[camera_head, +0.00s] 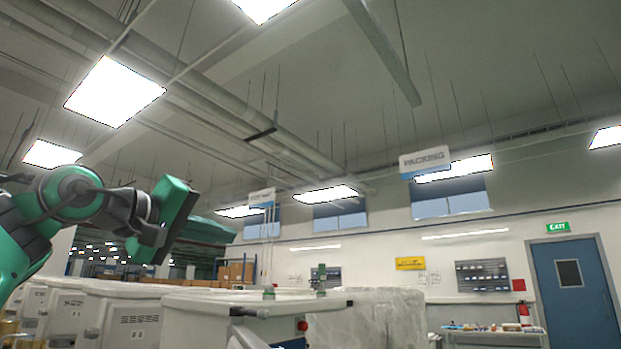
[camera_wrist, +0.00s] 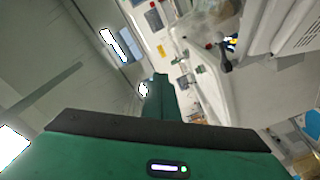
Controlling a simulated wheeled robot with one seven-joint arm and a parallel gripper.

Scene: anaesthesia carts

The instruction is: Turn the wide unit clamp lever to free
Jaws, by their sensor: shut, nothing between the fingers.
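My gripper (camera_head: 232,235) is at the left in the head view, held in the air above the white units, with its green fingers pointing right. In the wrist view its fingers (camera_wrist: 160,82) are together and touch nothing. A wide white unit (camera_head: 190,304) stands below and to the right of it in the head view.
More white units (camera_head: 115,318) stand at the left. A translucent wrapped block (camera_head: 385,315) stands behind the wide unit. A bench (camera_head: 495,338) with small items and a blue door (camera_head: 575,290) are at the right. The air around my gripper looks free.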

